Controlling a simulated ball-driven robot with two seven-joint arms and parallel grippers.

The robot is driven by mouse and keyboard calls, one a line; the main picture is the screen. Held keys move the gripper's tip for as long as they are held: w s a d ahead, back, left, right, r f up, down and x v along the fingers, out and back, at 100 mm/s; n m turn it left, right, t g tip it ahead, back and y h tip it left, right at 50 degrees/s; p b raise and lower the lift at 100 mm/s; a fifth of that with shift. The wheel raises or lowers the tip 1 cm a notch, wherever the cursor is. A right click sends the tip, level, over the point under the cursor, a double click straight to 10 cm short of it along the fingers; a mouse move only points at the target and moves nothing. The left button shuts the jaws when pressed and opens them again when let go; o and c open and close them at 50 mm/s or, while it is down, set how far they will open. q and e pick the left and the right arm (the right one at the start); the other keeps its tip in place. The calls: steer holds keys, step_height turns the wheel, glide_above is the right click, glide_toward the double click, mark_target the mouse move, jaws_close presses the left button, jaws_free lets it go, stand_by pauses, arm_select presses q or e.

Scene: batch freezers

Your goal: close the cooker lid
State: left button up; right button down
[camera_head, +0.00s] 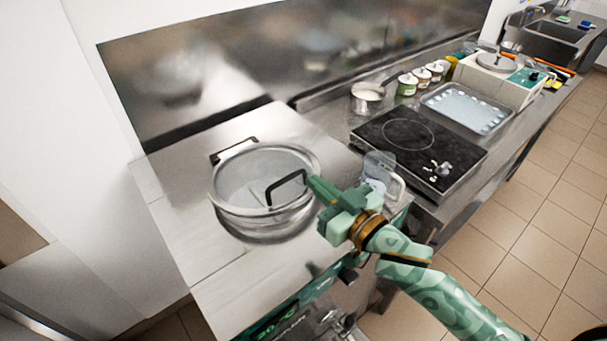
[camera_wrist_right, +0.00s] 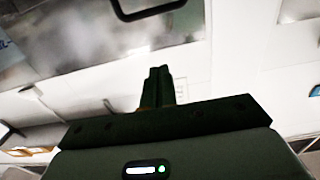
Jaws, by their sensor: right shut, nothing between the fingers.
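The cooker (camera_head: 265,226) is a round steel vessel set into the steel counter at the left. Its round lid (camera_head: 240,182) lies over the top, with a black bracket at the back and a black handle (camera_head: 287,184) at the right front. I cannot tell if the lid sits fully flat. My right gripper (camera_head: 314,184) is shut and empty, its tips close to the handle's right end. In the right wrist view the shut fingers (camera_wrist_right: 160,75) point towards the black handle (camera_wrist_right: 150,12), with a visible gap. My left gripper is out of view.
A clear jug (camera_head: 378,170) stands just behind my right gripper. To the right are a black hob (camera_head: 418,145), a saucepan (camera_head: 367,98), several small jars and a metal tray (camera_head: 466,108). A steel backsplash runs behind. The counter left of the cooker is clear.

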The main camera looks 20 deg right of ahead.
steer(key=w+a+f, duration=0.1)
steer(key=w, duration=0.1)
steer(key=w+a+f+b, duration=0.1)
steer(key=w, duration=0.2)
steer(key=w+a+f, duration=0.1)
steer(key=w, duration=0.2)
steer(key=shift+w+a, duration=0.1)
steer(key=shift+w, duration=0.05)
steer(key=shift+s+f+b, duration=0.2)
steer(key=shift+f+b, duration=0.15)
steer(key=shift+f, duration=0.05)
